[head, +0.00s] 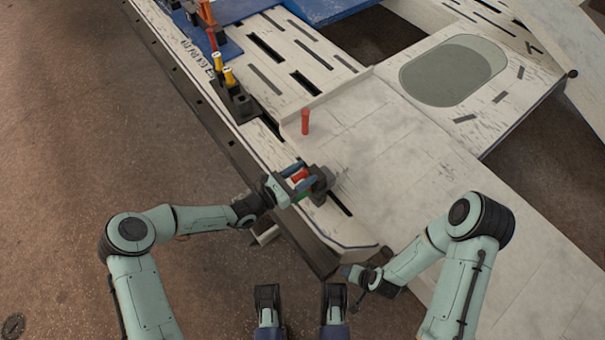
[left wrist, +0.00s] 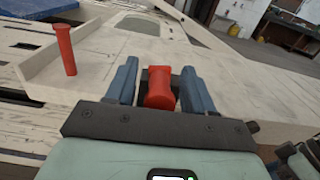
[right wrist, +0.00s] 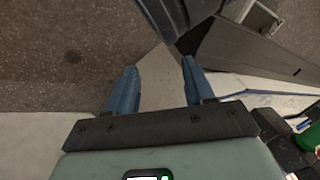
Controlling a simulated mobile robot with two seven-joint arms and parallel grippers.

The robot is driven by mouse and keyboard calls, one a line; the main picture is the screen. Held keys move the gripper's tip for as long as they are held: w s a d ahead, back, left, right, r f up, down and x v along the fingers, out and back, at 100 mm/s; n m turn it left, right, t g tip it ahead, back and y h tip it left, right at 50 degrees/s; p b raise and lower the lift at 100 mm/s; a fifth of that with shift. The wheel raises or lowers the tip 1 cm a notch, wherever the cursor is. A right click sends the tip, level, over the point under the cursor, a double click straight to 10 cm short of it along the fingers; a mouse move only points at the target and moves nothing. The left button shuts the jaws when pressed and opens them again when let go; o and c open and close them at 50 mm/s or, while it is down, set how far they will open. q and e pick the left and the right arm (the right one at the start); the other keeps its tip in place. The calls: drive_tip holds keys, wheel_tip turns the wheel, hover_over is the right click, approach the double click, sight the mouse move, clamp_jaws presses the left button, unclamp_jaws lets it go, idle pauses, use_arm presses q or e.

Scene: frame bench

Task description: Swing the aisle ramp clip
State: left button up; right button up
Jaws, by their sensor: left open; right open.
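A red clip handle (head: 299,176) sits in a dark bracket (head: 319,186) at the near edge of the pale bench. My left gripper (head: 292,184) is at this clip, with its blue fingers open on either side of the red handle. In the left wrist view the red handle (left wrist: 159,88) stands between the two open fingers; whether they touch it cannot be told. My right gripper (head: 357,276) is off the bench's near corner, open and empty. In the right wrist view nothing is held between its fingers (right wrist: 157,85).
An upright red peg (head: 305,121) stands on the bench beyond the clip. Dark blocks with yellow-topped pins (head: 230,78) line the left edge, near a blue panel (head: 205,67). Pale panels with an oval inset (head: 453,70) extend right. Brown floor (head: 90,120) lies open at left.

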use_arm(q)
drive_tip(key=shift+w+d, duration=0.1)
clamp_jaws()
drive_tip(key=p, duration=0.1)
drive_tip(key=m+p, duration=0.1)
drive_tip(key=p, duration=0.1)
drive_tip(key=shift+s+r, duration=0.2)
drive_tip(key=shift+r, duration=0.05)
drive_tip(key=shift+d+f+m, duration=0.1)
drive_tip(key=shift+f+m, duration=0.05)
drive_tip(key=shift+m, duration=0.25)
use_arm(e)
drive_tip(key=s+a+r+g, duration=0.1)
drive_tip(key=s+a+r, duration=0.1)
drive_tip(key=s, duration=0.3)
drive_tip(key=shift+a+r+g+y, duration=0.2)
drive_tip(key=shift+r+g+y, duration=0.15)
drive_tip(key=shift+r, duration=0.35)
use_arm(q)
unclamp_jaws()
use_arm(e)
drive_tip(key=shift+w, duration=0.1)
